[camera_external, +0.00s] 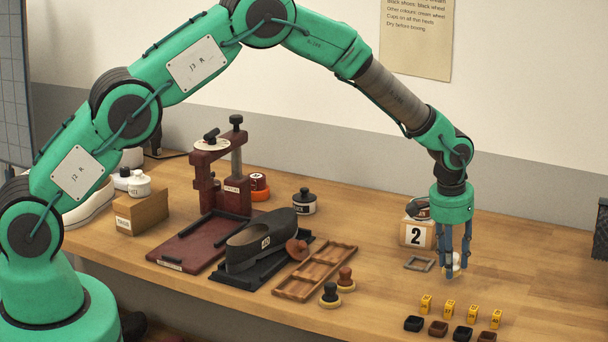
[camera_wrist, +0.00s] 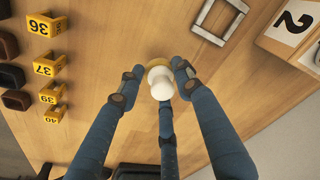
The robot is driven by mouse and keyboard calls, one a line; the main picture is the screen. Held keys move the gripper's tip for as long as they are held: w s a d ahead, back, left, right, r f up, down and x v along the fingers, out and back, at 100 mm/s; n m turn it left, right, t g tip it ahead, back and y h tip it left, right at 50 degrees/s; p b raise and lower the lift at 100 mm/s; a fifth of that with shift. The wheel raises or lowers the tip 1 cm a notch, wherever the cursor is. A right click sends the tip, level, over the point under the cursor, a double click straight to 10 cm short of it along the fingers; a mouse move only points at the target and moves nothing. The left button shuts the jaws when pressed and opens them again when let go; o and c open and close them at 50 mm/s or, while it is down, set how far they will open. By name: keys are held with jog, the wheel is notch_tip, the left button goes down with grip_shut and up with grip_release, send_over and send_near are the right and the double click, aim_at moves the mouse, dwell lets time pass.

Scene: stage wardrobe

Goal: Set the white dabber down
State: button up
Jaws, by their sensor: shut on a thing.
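The white dabber (camera_wrist: 161,84) has a round white knob and a yellowish pad below it. It is between the fingers of my gripper (camera_wrist: 158,88), which is shut on it. In the external view my gripper (camera_external: 456,268) points down low over the right part of the table, and the white dabber (camera_external: 457,260) shows partly between the blue fingers. The pad is at or just above the wood; I cannot tell whether it touches.
An empty grey square frame (camera_external: 419,264) lies just left of my gripper, before a box marked 2 (camera_external: 416,234). Yellow number tags (camera_external: 449,310) and dark caps (camera_external: 438,328) lie in front. A wooden tray (camera_external: 316,272) and two dabbers (camera_external: 330,296) (camera_external: 345,280) are further left.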

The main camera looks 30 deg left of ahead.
jog(key=shift+f, duration=1.1)
jog(key=o, duration=0.9)
jog(key=shift+f, duration=0.1)
jog(key=shift+o, duration=0.2)
jog(key=shift+r, duration=0.2)
notch_tip(320, 180, up, 12)
jog(key=s+p, duration=0.1)
jog(key=shift+s+a, duration=0.35)
jog(key=shift+f, duration=0.1)
